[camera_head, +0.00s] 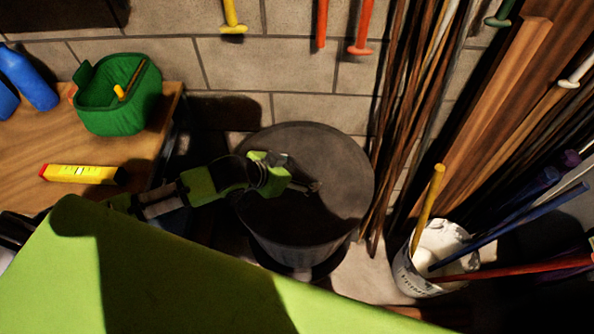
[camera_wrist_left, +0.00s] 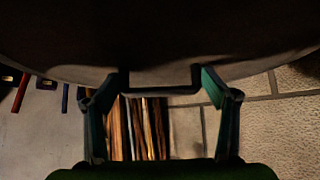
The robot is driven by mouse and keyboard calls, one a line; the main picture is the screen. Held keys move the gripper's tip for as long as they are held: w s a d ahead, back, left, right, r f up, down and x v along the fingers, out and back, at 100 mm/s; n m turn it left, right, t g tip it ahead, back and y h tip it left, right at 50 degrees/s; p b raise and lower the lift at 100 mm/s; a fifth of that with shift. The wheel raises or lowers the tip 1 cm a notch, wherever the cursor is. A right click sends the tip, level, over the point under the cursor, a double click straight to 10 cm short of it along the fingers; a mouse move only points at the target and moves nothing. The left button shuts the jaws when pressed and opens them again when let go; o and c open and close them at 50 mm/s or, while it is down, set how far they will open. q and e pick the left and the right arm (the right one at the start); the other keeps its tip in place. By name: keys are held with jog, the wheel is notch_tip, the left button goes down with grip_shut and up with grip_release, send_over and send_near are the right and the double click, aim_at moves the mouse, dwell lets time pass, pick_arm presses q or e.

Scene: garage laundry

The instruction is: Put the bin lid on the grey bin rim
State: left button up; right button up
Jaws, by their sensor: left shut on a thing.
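The bin lid (camera_head: 340,165) is a dark, round disc with a small handle in its middle. My left gripper (camera_head: 304,187) reaches in from the left over the lid and is shut on the handle. In the left wrist view the fingers (camera_wrist_left: 162,84) are on either side of the handle (camera_wrist_left: 160,91), and the lid's dark face (camera_wrist_left: 160,35) fills the top. The grey bin (camera_head: 300,252) stands on the floor directly below the lid. The lid hides the bin rim, so I cannot tell whether they touch. My right gripper is not in view.
A wooden table (camera_head: 40,140) at the left holds a green basket (camera_head: 118,110), a yellow level (camera_head: 82,174) and blue bottles (camera_head: 28,78). Long sticks (camera_head: 405,90) lean on the block wall right of the bin. A white bucket (camera_head: 420,278) with poles stands at the right.

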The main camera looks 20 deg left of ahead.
pick_arm(q)
jog(key=shift+f+b, duration=0.4)
jog(key=shift+f, duration=0.55)
dwell(0.5)
jog(key=o, duration=1.6)
jog(key=shift+c, duration=0.2)
jog(key=v, duration=1.2)
jog(key=shift+d, duration=0.1)
